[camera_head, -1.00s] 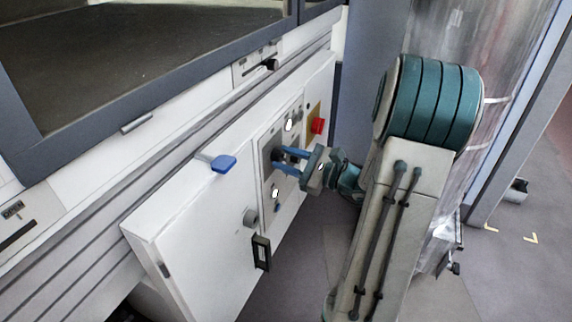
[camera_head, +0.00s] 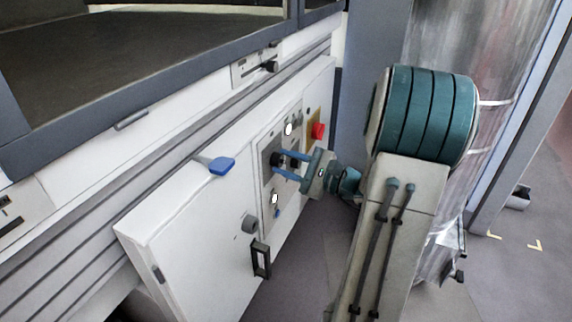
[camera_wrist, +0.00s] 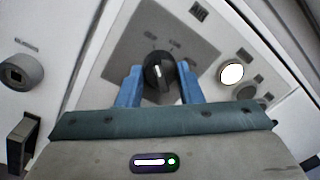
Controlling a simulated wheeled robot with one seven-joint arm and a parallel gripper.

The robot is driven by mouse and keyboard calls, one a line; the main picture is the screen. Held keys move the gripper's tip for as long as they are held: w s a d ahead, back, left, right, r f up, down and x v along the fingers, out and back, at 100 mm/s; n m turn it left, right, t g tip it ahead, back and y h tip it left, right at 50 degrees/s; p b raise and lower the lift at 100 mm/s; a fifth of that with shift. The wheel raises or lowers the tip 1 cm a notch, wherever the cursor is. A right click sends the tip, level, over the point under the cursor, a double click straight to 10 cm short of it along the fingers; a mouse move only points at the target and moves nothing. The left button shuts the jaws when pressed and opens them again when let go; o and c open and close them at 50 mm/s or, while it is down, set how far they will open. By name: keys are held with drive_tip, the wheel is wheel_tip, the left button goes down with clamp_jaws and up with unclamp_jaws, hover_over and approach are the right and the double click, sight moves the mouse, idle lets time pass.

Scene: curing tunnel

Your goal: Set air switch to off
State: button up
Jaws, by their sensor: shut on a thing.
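The air switch looks to be the black rotary knob (camera_wrist: 159,72) on a grey plate of the white control panel. In the wrist view its pale pointer line stands roughly upright, tilted slightly. My gripper (camera_wrist: 160,88) has its two blue fingers on either side of the knob, shut on it. In the head view my gripper (camera_head: 287,166) reaches the panel from the right, and the knob (camera_head: 276,159) shows at the fingertips. The small labels near the knob are too blurred to read.
A blue-handled lever (camera_head: 221,165) sticks out at the panel's top edge. A red button (camera_head: 318,130) on yellow is right of the knob. White round lamps (camera_wrist: 231,72), a grey round knob (camera_head: 249,223) and a black door handle (camera_head: 261,259) are nearby. Floor at right is open.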

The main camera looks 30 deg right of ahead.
drive_tip(key=o, duration=1)
drive_tip(key=shift+a, duration=0.15)
drive_tip(key=shift+s, duration=0.1)
drive_tip(key=shift+s+d, duration=0.25)
drive_tip(key=shift+d, duration=0.05)
drive_tip(key=p+v, duration=0.3)
drive_tip(key=v, duration=1)
